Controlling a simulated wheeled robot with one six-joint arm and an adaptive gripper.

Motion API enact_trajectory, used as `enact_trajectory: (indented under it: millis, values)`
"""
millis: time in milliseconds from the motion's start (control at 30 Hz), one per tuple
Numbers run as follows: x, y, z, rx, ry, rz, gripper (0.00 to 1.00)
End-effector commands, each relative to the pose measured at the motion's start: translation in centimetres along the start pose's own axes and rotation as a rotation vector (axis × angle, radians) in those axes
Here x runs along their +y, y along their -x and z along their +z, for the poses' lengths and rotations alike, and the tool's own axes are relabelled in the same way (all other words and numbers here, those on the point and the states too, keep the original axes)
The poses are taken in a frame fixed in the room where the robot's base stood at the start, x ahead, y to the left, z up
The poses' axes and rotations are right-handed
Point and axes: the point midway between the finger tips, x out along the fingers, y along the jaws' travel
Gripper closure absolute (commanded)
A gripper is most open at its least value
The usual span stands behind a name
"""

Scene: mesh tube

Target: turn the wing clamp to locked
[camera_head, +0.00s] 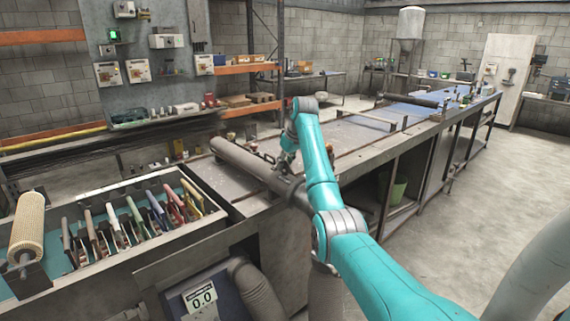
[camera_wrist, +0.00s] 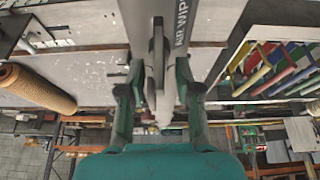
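In the wrist view, my gripper (camera_wrist: 159,93) has its two dark fingertips well apart, with clear gaps inside both. Between them is a pale grey, fin-like part (camera_wrist: 158,72), which looks like the wing clamp; neither finger visibly touches it. It lies along a grey body marked "AIR WIPE" (camera_wrist: 181,28). In the head view, my gripper (camera_head: 287,158) is at the long grey tube-shaped body (camera_head: 243,158) on the bench. The clamp is too small and hidden there to make out, and I cannot tell whether it is locked.
A tray (camera_head: 190,240) with several coloured-handled tools stands at the front left, beside a tan mesh roll (camera_head: 27,228). The long bench (camera_head: 365,140) runs to the back right. Open floor (camera_head: 480,190) lies to the right.

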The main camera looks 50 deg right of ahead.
Motion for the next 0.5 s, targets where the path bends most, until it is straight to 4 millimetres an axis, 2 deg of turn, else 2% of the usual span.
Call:
enact_trajectory:
  millis: [167, 500]
  values:
    - [0.1, 1.5, -0.1, 0.002, 0.000, 0.002, 0.67]
    - [0.0, 6.4, -0.1, 0.001, 0.000, 0.000, 0.67]
